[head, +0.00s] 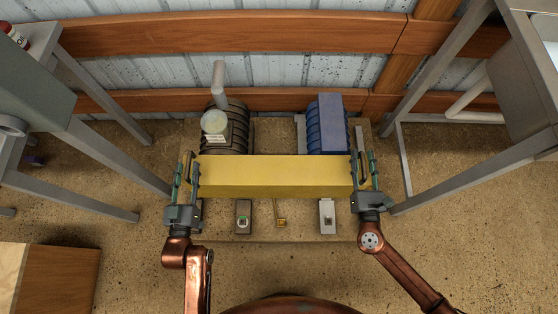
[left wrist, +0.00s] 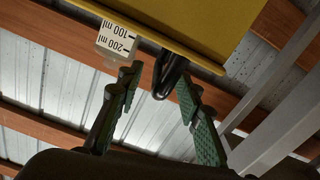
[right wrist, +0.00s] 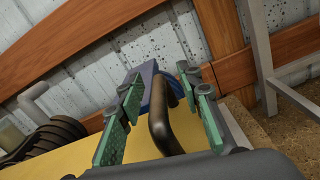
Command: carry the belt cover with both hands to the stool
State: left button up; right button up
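The belt cover (head: 275,176) is a long yellow piece lying crosswise in the middle of the head view. My left gripper (head: 187,170) is at its left end; my right gripper (head: 364,168) is at its right end. In the left wrist view a black handle (left wrist: 168,78) on the cover lies between the spread green fingers near their tips. In the right wrist view another black handle (right wrist: 158,118) stands between the spread fingers, with gaps on both sides. Both grippers are open. A wooden block-like piece (head: 70,283) stands at the lower left; I cannot tell whether it is the stool.
Behind the cover are a dark ribbed machine (head: 238,130) with a round pale jar (head: 214,122) and a blue motor (head: 327,122). Small switch boxes (head: 243,216) (head: 327,215) sit in front. Grey-legged tables flank both sides (head: 105,160) (head: 470,175). The lower right floor is clear.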

pick_arm(q)
jog(key=shift+c, duration=0.6)
pick_arm(e)
jog(key=shift+c, duration=0.6)
pick_arm(q)
grip_shut()
pick_arm(e)
grip_shut()
jog(key=shift+r, duration=0.1)
